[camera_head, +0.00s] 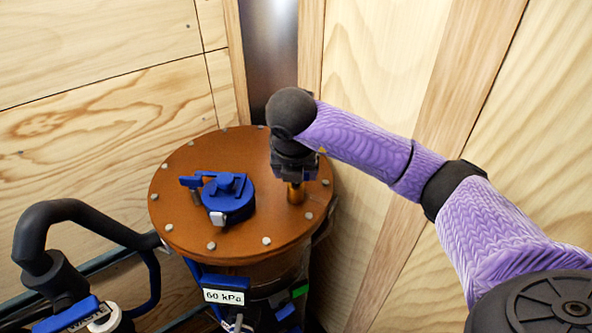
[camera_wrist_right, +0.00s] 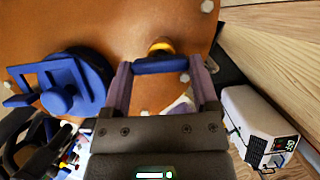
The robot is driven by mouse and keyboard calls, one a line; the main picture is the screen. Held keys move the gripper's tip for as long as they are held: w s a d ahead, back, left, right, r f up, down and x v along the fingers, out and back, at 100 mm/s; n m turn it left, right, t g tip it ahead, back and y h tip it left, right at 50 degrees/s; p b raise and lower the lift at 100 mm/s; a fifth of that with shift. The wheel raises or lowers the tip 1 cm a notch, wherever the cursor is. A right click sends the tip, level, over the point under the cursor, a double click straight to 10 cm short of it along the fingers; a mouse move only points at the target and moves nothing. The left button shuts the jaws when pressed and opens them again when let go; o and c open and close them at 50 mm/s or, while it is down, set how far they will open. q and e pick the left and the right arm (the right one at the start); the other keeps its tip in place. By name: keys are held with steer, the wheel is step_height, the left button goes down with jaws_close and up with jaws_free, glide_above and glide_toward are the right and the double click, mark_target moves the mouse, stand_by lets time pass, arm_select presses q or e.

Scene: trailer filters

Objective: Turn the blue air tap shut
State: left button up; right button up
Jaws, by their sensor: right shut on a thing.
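The blue air tap (camera_wrist_right: 160,66) is a short blue bar on a brass stem (camera_head: 296,192), standing on the right part of a round brown lid. My right gripper (camera_head: 293,172) comes down over it from above. In the right wrist view the gripper (camera_wrist_right: 162,78) has one finger at each end of the blue bar and is shut on it. The bar lies across the gap between the fingers. In the head view the gripper hides the bar and only the brass stem shows below. My left gripper is not in view.
The brown lid (camera_head: 190,235) has bolts around its rim and a blue clamp-like fitting (camera_head: 228,195) left of the tap. A label (camera_head: 224,297) below reads 60 kPa. Dark pipework (camera_head: 40,235) stands at left. Wooden walls rise close behind. A white box (camera_wrist_right: 262,122) shows in the wrist view.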

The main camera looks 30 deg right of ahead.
stand_by(0.3)
steer(key=o, duration=1.1)
steer(key=p+v, duration=0.2)
steer(key=v, duration=0.8)
steer(key=shift+w, duration=0.1)
